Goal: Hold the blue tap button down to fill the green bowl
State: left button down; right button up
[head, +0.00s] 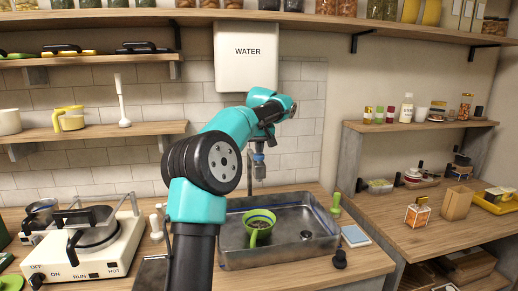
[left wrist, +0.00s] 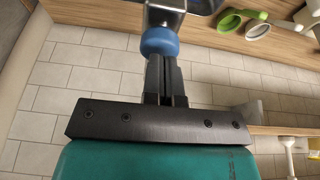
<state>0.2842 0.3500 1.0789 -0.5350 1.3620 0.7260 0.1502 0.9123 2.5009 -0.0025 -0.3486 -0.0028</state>
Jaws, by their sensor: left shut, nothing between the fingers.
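The green bowl (head: 261,219) stands upright in the grey metal sink (head: 230,256), below the tap (head: 259,170). A handle sticks out at its lower left, and I cannot tell how full it is. The blue tap button (left wrist: 160,42) shows in the left wrist view under a metal piece of the tap. My left gripper (left wrist: 161,62) is shut and empty, its closed fingertips at the button. They look to be touching it, but I cannot tell whether it is pressed in. In the head view my left arm partly hides the tap area. My right gripper is not in view.
A white WATER tank (head: 246,62) hangs on the wall above the sink. A white stove (head: 82,250) stands at the left. A wooden shelf (head: 95,132) is on the left wall.

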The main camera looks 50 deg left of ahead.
pick_arm(q)
jog(key=shift+f, duration=0.2)
jog(key=shift+f, duration=1)
dwell(2.3)
dwell(0.3)
jog(key=shift+r, duration=0.45)
jog(key=v, duration=1.3)
jog(key=shift+a+r, duration=0.25)
jog(key=shift+r, duration=0.05)
jog(key=shift+w, duration=0.1)
